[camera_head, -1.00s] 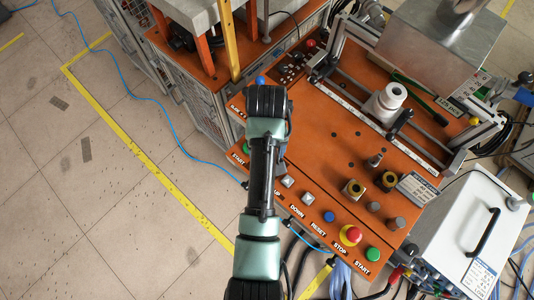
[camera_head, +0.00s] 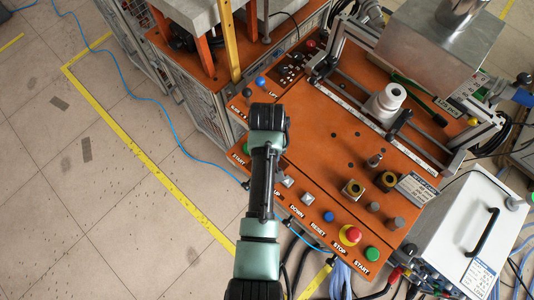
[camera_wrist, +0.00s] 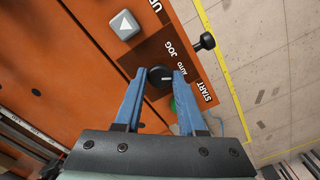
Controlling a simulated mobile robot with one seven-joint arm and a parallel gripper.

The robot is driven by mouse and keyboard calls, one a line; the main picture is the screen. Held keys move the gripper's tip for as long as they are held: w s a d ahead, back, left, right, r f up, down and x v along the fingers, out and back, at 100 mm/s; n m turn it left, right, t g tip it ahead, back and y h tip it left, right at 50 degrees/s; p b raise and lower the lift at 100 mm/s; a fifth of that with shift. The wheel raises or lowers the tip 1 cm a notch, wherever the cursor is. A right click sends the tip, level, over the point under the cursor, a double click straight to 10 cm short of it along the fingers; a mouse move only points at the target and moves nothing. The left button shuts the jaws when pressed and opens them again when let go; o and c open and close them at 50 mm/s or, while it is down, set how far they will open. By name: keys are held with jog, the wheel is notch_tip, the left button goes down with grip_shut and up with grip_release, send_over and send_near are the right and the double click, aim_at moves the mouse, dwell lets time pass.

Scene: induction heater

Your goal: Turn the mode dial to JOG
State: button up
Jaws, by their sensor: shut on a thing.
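The mode dial (camera_wrist: 161,78) is a round black knob with a short white mark, on a dark label plate on the orange panel. The JOG label (camera_wrist: 170,47) is above it, and the AUTO label (camera_wrist: 186,64) is to its upper right. The white mark points right, nearer AUTO than JOG. My gripper (camera_wrist: 159,71) has blue fingers, one on each side of the dial, shut on it. In the head view my arm's end (camera_head: 268,118) covers the dial and the fingers.
A grey arrow button (camera_wrist: 124,25) sits left of the labels. A green START button is partly hidden behind the right finger. A black knob (camera_wrist: 205,42) sticks out past the panel edge. A red stop button (camera_head: 350,235) stands further along the panel.

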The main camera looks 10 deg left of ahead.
grip_shut()
jog(key=shift+r+n, duration=0.1)
jog(key=shift+n, duration=0.2)
jog(key=n+p, duration=0.2)
jog(key=n, duration=0.2)
jog(key=n+p, duration=0.1)
jog(key=n, duration=0.3)
jog(key=shift+w+n+p, duration=0.1)
jog(key=shift+n+p, duration=0.2)
jog(key=shift+p, duration=0.05)
jog(key=shift+n+p, duration=0.3)
jog(key=shift+n, duration=1.1)
jog(key=o, duration=0.9)
grip_release()
